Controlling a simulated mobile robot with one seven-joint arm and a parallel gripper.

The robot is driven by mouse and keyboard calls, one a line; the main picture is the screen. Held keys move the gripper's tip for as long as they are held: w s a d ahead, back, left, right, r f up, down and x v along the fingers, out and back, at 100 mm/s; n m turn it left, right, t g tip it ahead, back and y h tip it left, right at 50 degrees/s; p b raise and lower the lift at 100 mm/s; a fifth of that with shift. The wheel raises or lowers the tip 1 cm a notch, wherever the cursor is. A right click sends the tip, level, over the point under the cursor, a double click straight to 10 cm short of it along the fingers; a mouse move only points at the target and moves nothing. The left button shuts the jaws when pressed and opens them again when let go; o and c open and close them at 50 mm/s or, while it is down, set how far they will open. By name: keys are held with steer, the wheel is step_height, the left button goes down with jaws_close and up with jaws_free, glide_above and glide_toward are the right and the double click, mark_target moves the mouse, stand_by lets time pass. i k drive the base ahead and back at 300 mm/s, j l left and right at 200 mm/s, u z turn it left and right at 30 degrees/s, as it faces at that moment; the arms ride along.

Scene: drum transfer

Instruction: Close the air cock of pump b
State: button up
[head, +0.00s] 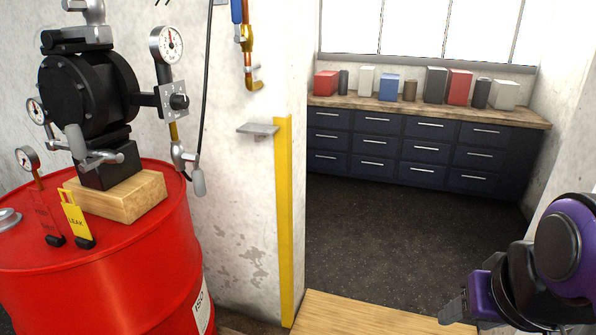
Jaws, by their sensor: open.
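A black pump (88,88) sits on a wooden block (118,196) on top of a red drum (120,255) at the left. No letter b is readable on it. A small cock with a grey lever (197,182) hangs below a gauge at the pump's right side. Another lever (75,140) shows at the pump's front. A blue-handled valve (237,12) is on the copper pipe on the wall, partly cut off by the top edge. I cannot tell which is the air cock. My gripper (448,312) is open and empty at the lower right, far from the pump.
A yellow LEAK tag (76,220) and a red tag (46,215) stand on the drum. A wall end with a yellow edge strip (284,220) and small shelf (258,129) stands beside it. Dark drawer cabinets (425,150) line the back. The floor (385,240) before them is clear.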

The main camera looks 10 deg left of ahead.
mark_target(197, 175)
steer(key=u, duration=1.3)
